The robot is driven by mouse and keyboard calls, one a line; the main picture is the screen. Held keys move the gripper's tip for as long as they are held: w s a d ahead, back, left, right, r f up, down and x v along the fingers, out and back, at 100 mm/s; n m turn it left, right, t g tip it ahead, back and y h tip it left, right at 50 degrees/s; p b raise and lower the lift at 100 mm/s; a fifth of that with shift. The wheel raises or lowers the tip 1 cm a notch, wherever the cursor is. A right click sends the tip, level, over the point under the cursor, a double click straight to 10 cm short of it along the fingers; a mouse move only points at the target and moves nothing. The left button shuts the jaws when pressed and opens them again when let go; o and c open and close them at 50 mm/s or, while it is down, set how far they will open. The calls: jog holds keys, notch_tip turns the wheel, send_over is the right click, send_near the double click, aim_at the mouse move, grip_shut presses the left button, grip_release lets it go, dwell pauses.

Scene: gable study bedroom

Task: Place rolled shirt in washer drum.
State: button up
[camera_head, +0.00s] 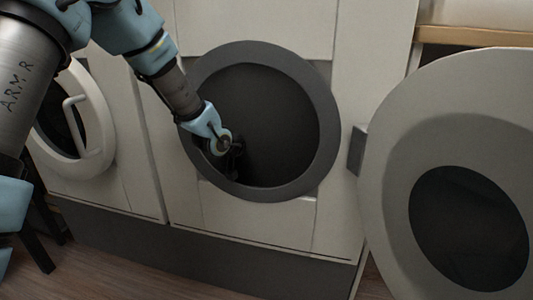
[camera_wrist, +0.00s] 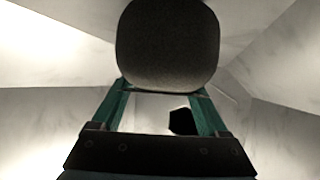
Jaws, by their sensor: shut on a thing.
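The washer drum (camera_head: 290,130) shows as a dark round opening inside a grey ring, in the middle of the head view. My gripper (camera_head: 234,155) reaches into the left part of this opening, and its fingers are dark and hard to make out there. In the wrist view my gripper (camera_wrist: 163,88) has its two green fingers shut on the rolled shirt (camera_wrist: 168,45), a dark grey rounded bundle at their tips. In the head view I cannot tell the shirt from the dark drum interior.
The washer door (camera_head: 400,170) stands wide open at the right. Another machine with a round white door (camera_head: 92,110) is at the left, partly behind my arm. A wooden shelf edge (camera_head: 475,37) is at upper right. Wooden floor (camera_head: 130,265) shows in front. Pale surfaces surround the shirt in the wrist view.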

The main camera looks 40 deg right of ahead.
jog(key=shift+f, duration=0.2)
jog(key=o, duration=1.4)
jog(key=shift+a+r, duration=0.2)
jog(key=shift+r, duration=0.3)
jog(key=p+v, duration=0.3)
jog(key=v, duration=0.8)
jog(key=shift+a, duration=0.25)
jog(key=shift+s, duration=0.1)
